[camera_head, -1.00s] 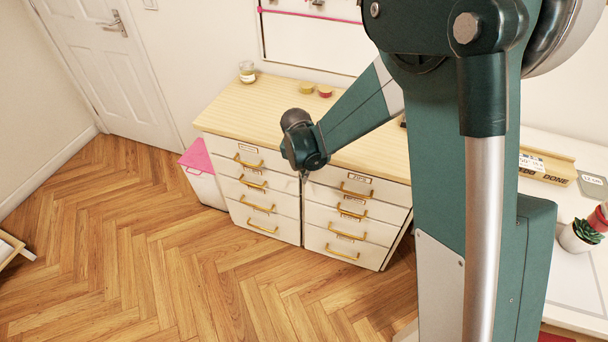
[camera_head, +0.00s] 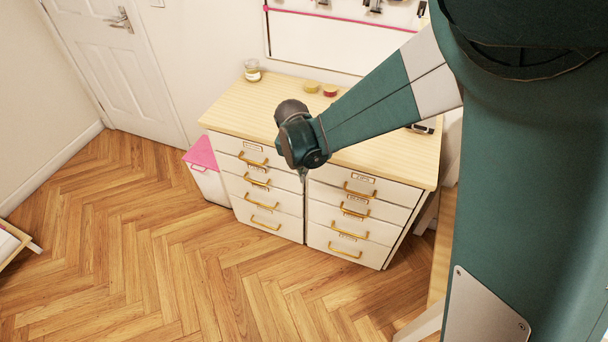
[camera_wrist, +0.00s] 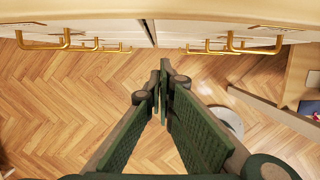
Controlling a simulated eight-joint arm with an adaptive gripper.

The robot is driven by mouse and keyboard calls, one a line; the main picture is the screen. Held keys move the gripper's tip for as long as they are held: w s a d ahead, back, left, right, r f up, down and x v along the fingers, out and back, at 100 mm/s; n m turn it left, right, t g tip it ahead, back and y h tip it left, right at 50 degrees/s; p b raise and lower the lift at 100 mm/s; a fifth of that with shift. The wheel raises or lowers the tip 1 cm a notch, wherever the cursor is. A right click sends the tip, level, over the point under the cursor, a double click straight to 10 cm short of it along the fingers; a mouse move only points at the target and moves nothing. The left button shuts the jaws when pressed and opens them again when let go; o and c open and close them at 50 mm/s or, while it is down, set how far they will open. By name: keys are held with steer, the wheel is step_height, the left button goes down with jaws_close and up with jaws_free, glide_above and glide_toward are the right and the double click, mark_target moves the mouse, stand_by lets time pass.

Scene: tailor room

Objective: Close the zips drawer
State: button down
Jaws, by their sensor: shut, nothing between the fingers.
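The zips drawer (camera_head: 345,190) is the top drawer of the right column, with a white front, a brass handle (camera_head: 360,191) and a small label. It looks nearly flush with the fronts below; a small gap cannot be told. In the wrist view its handle (camera_wrist: 255,46) shows at the upper right. My gripper (camera_head: 302,174) points down in front of the seam between the two drawer columns, left of the zips handle. In the wrist view my gripper (camera_wrist: 163,88) is shut and empty, its fingertips apart from the handles.
The wooden dresser top (camera_head: 270,97) carries a glass jar (camera_head: 252,70) and small round tins (camera_head: 330,90). A white bin with a pink lid (camera_head: 202,153) stands at its left. The herringbone floor (camera_head: 170,270) in front is clear. A round grey object (camera_wrist: 228,120) lies below, right of my fingers.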

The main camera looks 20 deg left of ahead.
steer(key=shift+v, duration=1.55)
steer(key=s+d+r+m+t, duration=0.1)
steer(key=d+r+m, duration=0.7)
steer(key=d, duration=0.5)
steer(key=s+d+r+m+t, duration=0.1)
steer(key=d+r+m, duration=0.75)
steer(key=d, duration=0.55)
steer(key=s+d+r+m+t, duration=0.1)
steer(key=s+d+r+m, duration=0.1)
steer(key=s+d+m, duration=0.5)
steer(key=s+d+r+m+t, duration=0.1)
steer(key=s+d+r+m, duration=0.1)
steer(key=s+d+m, duration=0.6)
steer(key=shift+s+d+r+m, duration=0.3)
steer(key=shift+d+m, duration=1.95)
steer(key=shift+d, duration=0.55)
